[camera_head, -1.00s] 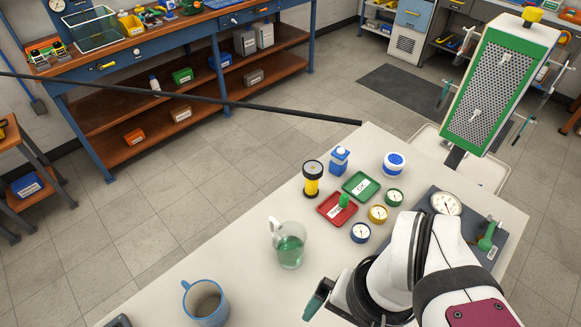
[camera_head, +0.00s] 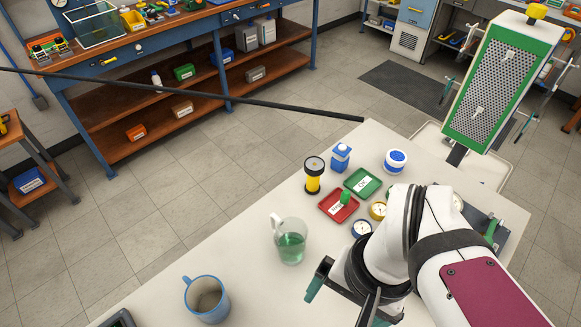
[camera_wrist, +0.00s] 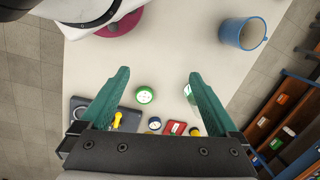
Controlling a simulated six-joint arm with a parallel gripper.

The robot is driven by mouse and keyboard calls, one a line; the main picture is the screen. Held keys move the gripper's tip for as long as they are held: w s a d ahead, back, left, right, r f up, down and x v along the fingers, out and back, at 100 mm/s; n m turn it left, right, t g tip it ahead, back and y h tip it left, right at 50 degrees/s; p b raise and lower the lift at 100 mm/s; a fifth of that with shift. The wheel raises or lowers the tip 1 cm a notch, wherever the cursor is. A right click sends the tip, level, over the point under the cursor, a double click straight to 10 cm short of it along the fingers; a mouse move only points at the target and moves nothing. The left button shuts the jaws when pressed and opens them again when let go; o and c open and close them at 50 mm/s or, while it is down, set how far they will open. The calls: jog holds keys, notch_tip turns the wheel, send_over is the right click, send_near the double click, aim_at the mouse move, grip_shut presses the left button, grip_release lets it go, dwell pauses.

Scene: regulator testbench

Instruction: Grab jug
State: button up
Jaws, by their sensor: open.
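The jug (camera_head: 291,242) is clear glass with green liquid inside and a handle on its upper left. It stands upright on the pale table in the head view. My gripper (camera_head: 343,298) is in front of it and to its right, apart from it. In the wrist view, my gripper (camera_wrist: 158,74) has its two green fingers spread wide, with nothing held between them. A pale green and white shape (camera_wrist: 188,93) beside the right finger may be the jug, partly hidden by that finger.
A blue mug (camera_head: 206,299) stands left of the jug. Behind it are a red tray (camera_head: 336,208), green tray (camera_head: 362,184), yellow-black cylinder (camera_head: 313,177), blue carton (camera_head: 341,157) and blue-white tub (camera_head: 396,161). A green-rimmed round item (camera_wrist: 144,94) lies between the fingers in the wrist view.

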jog(key=w+a+r+m+h, duration=0.1)
jog(key=w+a+m, duration=0.2)
jog(key=w, duration=0.9)
jog(key=m, duration=0.3)
send_near(277, 229)
jog(key=w, duration=0.4)
jog(key=shift+w+a+f+h, duration=0.15)
jog(key=shift+a+f+h, duration=0.45)
jog(key=shift+a, duration=0.25)
jog(key=f, duration=1)
jog(key=s+f, duration=0.1)
jog(key=f, duration=0.4)
jog(key=shift+d+f, duration=0.1)
jog(key=shift+d, duration=0.15)
grip_shut()
